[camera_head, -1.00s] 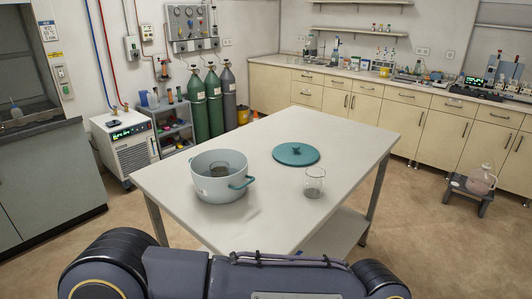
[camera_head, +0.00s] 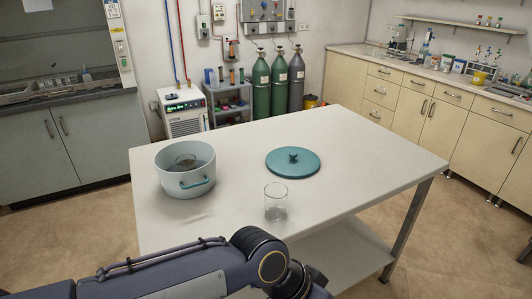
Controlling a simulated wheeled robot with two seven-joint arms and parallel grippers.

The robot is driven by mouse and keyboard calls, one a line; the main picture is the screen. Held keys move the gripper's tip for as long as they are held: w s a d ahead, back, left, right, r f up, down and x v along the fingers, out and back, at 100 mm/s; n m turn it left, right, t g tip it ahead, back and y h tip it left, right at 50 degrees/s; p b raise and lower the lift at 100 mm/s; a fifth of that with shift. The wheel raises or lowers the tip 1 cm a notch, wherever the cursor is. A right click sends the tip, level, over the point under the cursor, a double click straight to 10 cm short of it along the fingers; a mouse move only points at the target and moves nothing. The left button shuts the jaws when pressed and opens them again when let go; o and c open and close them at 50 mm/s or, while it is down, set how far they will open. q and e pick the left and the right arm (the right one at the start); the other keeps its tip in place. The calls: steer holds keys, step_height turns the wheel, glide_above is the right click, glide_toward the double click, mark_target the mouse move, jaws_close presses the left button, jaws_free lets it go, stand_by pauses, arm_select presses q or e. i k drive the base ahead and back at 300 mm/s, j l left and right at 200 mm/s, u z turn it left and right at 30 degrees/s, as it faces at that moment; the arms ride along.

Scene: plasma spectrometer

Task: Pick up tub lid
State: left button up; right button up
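The teal tub lid (camera_head: 292,163) lies flat on the white table (camera_head: 365,161), with a small dark teal knob at its middle. One of my arms crosses the bottom of the view, in front of the table's near edge and well short of the lid. Neither gripper's fingers show in the view.
A clear glass beaker (camera_head: 275,203) stands on the table just in front of the lid. The table is bare right of the lid. Gas cylinders (camera_head: 279,85) and a white chiller unit (camera_head: 184,112) stand behind the table. Cabinets (camera_head: 432,119) line the right wall.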

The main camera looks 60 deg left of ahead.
mark_target(291, 162)
steer(key=i+u, duration=0.2)
steer(key=u, duration=0.3)
steer(key=i+u, duration=0.2)
steer(key=u, duration=0.25)
steer(key=i+u, duration=0.15)
steer(key=u, duration=0.35)
steer(key=i+l+u, duration=0.15)
steer(key=u, duration=0.35)
steer(key=i+l+u, duration=0.1)
steer(key=u, duration=0.3)
steer(key=i+l+u, duration=0.15)
steer(key=u, duration=0.3)
steer(key=i+l+u, duration=0.25)
steer(key=u, duration=0.15)
